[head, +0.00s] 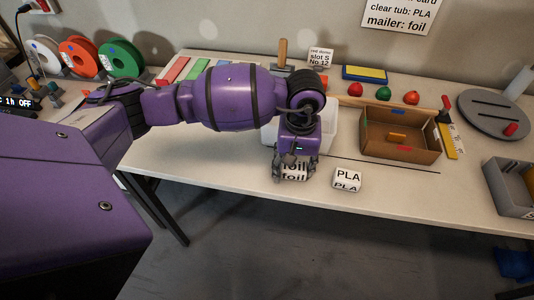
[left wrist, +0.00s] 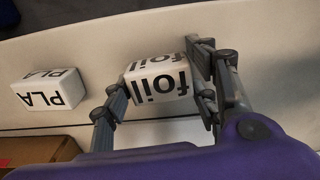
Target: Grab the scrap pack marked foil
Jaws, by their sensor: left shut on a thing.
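The white scrap pack marked foil (head: 293,172) is near the front edge of the table, under my left gripper (head: 292,165). In the left wrist view the foil pack (left wrist: 158,80) sits between the two fingers of my left gripper (left wrist: 160,88), and the gripper is shut on it. I cannot tell whether the pack is lifted off the table. A second white pack marked PLA (head: 347,179) stands to its right, apart from it; it also shows in the left wrist view (left wrist: 50,90). My right gripper is not in view.
A cardboard box (head: 400,148) with an orange piece inside stands right of the gripper. A white tub (head: 327,125) is partly hidden behind my gripper. A grey bin (head: 512,187) stands at the right edge. The table's front strip right of the PLA pack is clear.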

